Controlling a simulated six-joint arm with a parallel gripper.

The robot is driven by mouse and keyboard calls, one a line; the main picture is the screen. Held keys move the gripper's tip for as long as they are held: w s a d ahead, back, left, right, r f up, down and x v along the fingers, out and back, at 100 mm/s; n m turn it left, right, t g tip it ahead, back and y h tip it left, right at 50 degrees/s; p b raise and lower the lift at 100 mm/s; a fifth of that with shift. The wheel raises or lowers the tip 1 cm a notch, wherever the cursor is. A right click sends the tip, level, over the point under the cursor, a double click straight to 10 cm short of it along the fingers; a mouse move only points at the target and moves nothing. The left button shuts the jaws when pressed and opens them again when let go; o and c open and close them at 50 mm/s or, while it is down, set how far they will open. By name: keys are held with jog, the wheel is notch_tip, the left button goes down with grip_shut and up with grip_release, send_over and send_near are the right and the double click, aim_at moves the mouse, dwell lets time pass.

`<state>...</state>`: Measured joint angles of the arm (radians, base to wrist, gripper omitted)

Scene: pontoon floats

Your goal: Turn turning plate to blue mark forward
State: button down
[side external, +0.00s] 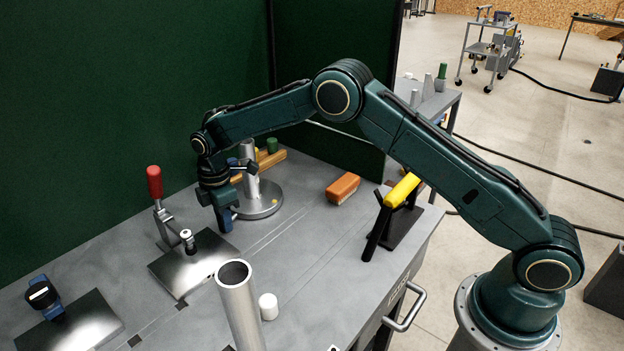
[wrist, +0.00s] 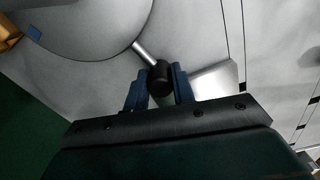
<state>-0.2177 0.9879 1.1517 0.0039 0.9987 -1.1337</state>
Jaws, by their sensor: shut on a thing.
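A short metal rod sticks out from the rim and ends in a black knob (wrist: 160,72). My gripper (wrist: 160,88) is shut on this knob, one blue finger each side. In the side view my gripper (side external: 226,218) hides the knob.
A red-handled clamp (side external: 155,185) stands left of my gripper by a steel plate (side external: 185,268). An orange block (side external: 343,188) and a yellow-topped black stand (side external: 403,190) are to the right. A steel tube (side external: 240,305) and white cylinder (side external: 268,306) stand in front. A green wall rises behind.

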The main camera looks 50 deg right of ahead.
jog(key=shift+s+d+n, duration=0.25)
jog(key=shift+s+n, duration=0.35)
jog(key=shift+n, duration=0.05)
jog(key=shift+s+d+n, duration=0.2)
jog(key=shift+s+n, duration=0.4)
jog(key=shift+n, duration=0.05)
jog(key=shift+s+d+n, duration=0.5)
jog(key=shift+s+n, duration=0.4)
jog(key=shift+s+d+n, duration=1.1)
jog(key=shift+n, duration=0.4)
jog(key=shift+s+d+n, duration=0.55)
jog(key=shift+d+n, duration=0.3)
jog(key=shift+n, duration=0.05)
jog(key=shift+s+d+n, duration=0.3)
jog(key=shift+d+n, duration=0.3)
jog(key=shift+s+d+n, duration=0.25)
jog(key=shift+d+n, duration=0.35)
jog(key=shift+s+d+n, duration=0.2)
jog(key=shift+d+n, duration=1)
jog(key=shift+d, duration=0.05)
jog(key=shift+w+d+n, duration=0.1)
jog(key=shift+d+n, duration=1.7)
jog(key=shift+d, duration=0.1)
